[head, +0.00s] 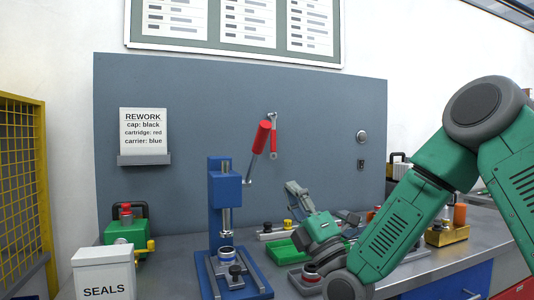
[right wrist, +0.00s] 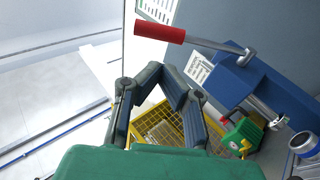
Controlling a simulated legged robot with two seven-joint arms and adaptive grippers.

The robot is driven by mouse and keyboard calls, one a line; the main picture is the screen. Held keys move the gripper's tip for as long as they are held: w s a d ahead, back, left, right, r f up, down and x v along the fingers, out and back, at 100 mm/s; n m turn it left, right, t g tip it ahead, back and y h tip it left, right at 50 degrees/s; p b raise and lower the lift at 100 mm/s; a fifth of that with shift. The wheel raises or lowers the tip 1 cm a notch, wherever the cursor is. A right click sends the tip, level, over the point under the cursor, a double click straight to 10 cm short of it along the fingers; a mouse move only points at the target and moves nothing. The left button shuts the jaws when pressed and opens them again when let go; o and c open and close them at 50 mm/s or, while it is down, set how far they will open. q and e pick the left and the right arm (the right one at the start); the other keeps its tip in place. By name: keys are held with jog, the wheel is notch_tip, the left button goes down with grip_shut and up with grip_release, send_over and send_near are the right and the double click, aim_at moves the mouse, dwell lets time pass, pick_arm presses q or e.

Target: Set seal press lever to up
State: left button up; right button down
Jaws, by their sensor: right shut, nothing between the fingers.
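The blue seal press (head: 222,188) stands on the bench, left of centre in the head view. Its lever has a red handle (head: 262,136) on a grey rod and points steeply up, leaning a little right. In the right wrist view the red lever handle (right wrist: 160,32) lies beyond the fingertips, its rod running to the blue press body (right wrist: 250,82). My right gripper (head: 293,188) is right of the lever and lower in the head view, apart from it. Its fingers (right wrist: 161,70) are shut with nothing between them. My left gripper is not in view.
A red-handled tool (head: 274,135) hangs on the grey panel behind the lever. A green unit (head: 128,235) and a white SEALS box (head: 103,274) stand left of the press. A yellow mesh (head: 20,170) stands far left.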

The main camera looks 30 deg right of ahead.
aim_at(264, 143)
jog(key=x, duration=1.2)
